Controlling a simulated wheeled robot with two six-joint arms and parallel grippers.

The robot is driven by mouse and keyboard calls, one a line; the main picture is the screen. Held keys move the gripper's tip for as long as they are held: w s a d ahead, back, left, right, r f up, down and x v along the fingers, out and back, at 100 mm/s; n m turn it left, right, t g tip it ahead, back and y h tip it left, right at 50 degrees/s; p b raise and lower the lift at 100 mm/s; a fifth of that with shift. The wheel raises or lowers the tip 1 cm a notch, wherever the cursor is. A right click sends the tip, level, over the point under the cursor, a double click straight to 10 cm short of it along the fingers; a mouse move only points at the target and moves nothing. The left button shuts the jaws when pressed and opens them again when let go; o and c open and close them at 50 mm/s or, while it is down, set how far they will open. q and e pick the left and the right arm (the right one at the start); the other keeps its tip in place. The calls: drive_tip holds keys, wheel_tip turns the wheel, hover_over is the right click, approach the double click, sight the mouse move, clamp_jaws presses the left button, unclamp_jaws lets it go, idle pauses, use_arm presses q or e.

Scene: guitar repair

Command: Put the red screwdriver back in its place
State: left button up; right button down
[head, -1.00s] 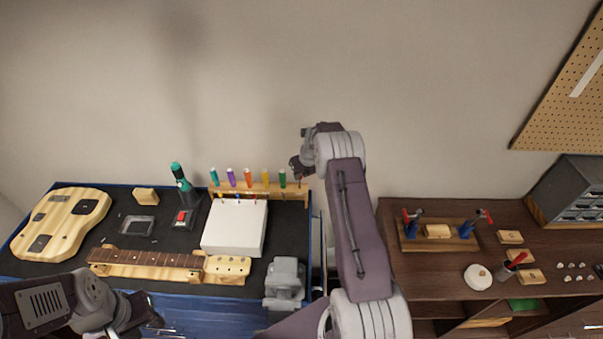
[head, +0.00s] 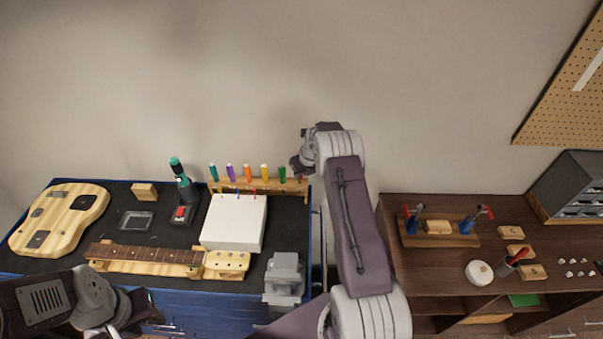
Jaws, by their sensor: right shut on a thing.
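The screwdriver rack (head: 262,187) is a wooden strip at the back of the left bench. It holds upright screwdrivers with teal, purple, orange, yellow and green handles, left to right. My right gripper (head: 300,169) is over the rack's right end, just right of the green screwdriver (head: 282,173). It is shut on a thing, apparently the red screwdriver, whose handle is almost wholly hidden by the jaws. I cannot tell whether its tip is in the rack. My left gripper (head: 146,306) is low at the bottom left, in front of the bench; its jaws are unclear.
A white box (head: 233,222), a guitar neck (head: 150,256), a guitar body (head: 58,218), a teal-topped tool (head: 183,181) and a grey vise (head: 285,273) crowd the left bench. A brown shelf unit (head: 400,262) stands at right, with a gap between.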

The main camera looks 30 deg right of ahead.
drive_tip(key=shift+f+b, duration=0.7)
drive_tip(key=shift+f, duration=0.7)
drive_tip(key=c, duration=1.2)
unclamp_jaws()
drive_tip(key=shift+o, duration=0.2)
drive_tip(key=shift+r, duration=0.1)
drive_tip(key=shift+s+r, duration=0.1)
drive_tip(key=shift+r, duration=0.2)
drive_tip(key=b+v, duration=0.2)
drive_tip(key=v, duration=0.6)
drive_tip(key=shift+s+b, duration=0.15)
drive_tip(key=shift+b, duration=0.2)
